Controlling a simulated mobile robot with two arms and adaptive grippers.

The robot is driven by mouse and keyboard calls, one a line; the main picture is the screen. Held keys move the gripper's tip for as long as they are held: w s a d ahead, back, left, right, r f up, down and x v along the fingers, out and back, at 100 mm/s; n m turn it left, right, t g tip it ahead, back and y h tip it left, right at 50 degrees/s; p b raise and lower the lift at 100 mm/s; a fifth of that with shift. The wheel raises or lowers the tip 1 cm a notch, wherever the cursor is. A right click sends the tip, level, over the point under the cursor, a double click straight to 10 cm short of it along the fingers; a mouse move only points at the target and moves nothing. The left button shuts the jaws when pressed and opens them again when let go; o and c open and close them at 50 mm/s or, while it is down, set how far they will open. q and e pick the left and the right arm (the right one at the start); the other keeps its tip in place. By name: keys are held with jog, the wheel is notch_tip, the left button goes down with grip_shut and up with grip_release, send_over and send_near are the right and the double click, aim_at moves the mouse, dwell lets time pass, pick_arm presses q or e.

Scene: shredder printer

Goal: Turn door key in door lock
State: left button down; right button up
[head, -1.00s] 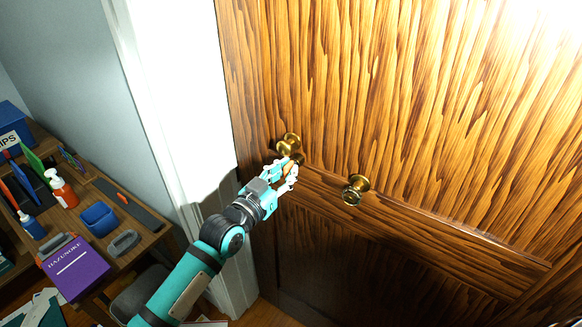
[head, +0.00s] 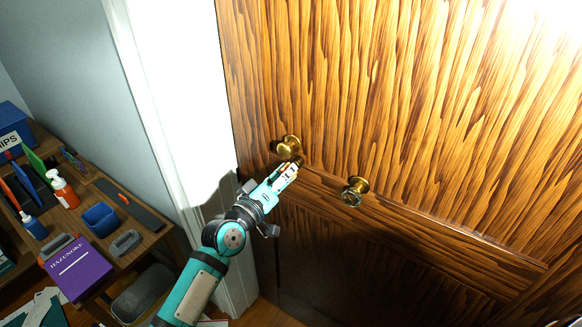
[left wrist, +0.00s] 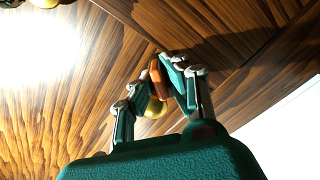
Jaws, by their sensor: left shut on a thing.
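The wooden door (head: 400,130) fills the head view's middle and right. My left gripper (head: 288,170) is at the door just below the upper-left brass knob (head: 287,146). In the left wrist view my left gripper (left wrist: 164,74) is shut on a small copper-brown piece, which looks like the door key (left wrist: 155,74), close to the door's surface. The door lock is hidden behind the fingers and key, so I cannot see how far in the key sits. A rounded brass knob (left wrist: 155,107) shows between the fingers. My right gripper is not in view.
A second brass knob (head: 355,190) is on the door to the right of my gripper. A white door frame (head: 185,130) stands to the left. A desk with a purple box (head: 76,268), a blue tray (head: 101,217) and bottles is at the far left.

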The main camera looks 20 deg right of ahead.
pick_arm(q)
jog(key=shift+n, duration=0.7)
jog(key=n+p, duration=0.1)
jog(key=n, duration=0.3)
jog(key=shift+r+n, duration=0.1)
jog(key=shift+n, duration=0.2)
jog(key=c, duration=1)
grip_release()
